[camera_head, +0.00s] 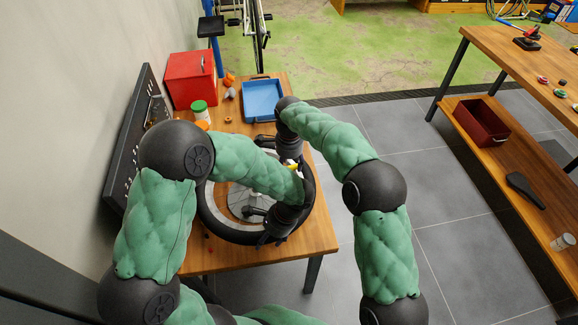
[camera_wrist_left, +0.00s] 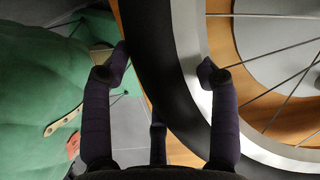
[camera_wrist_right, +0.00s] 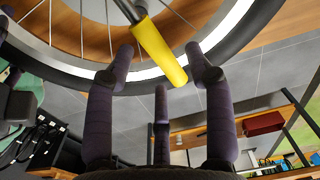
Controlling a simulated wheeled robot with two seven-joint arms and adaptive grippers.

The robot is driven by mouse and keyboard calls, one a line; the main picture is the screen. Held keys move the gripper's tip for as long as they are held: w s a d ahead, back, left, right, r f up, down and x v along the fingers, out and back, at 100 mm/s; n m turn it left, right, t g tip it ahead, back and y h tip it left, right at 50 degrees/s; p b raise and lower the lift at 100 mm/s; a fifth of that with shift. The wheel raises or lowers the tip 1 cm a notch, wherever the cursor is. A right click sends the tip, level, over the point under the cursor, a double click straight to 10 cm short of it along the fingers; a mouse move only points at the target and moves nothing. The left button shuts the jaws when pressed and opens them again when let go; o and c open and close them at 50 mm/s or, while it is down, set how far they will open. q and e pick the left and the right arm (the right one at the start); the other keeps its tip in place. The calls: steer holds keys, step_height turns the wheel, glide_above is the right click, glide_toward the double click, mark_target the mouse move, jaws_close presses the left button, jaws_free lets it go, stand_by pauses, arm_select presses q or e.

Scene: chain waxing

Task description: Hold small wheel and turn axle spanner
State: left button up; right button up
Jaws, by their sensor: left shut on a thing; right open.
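The small wheel (camera_head: 222,229) lies on the wooden workbench, with a black tyre and pale rim. My left gripper (camera_head: 262,226) is shut on its near right edge. In the left wrist view the fingers (camera_wrist_left: 162,68) straddle the tyre and rim (camera_wrist_left: 190,60). A tool with a yellow handle (camera_wrist_right: 160,52), apparently the axle spanner, reaches over the wheel in the right wrist view. My right gripper (camera_wrist_right: 159,52) is open, its fingertips on either side of that handle. In the head view my arms cover much of the wheel, and only a bit of yellow (camera_head: 292,162) shows.
A blue tray (camera_head: 262,98), a red box (camera_head: 190,80) and a green-lidded jar (camera_head: 200,110) stand at the back of the workbench (camera_head: 318,232). A dark pegboard (camera_head: 135,135) rises at its left. A second bench (camera_head: 540,75) stands right, across clear floor.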

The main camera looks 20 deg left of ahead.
steer(key=shift+f, duration=0.6)
jaws_close()
steer(key=shift+w, duration=0.1)
steer(key=shift+w+a+r+n, duration=0.1)
steer(key=shift+w+a+n, duration=0.65)
steer(key=shift+a+n, duration=0.35)
steer(key=shift+w+a+n, duration=0.7)
steer(key=shift+a+n, duration=0.05)
steer(key=shift+n, duration=0.55)
jaws_free()
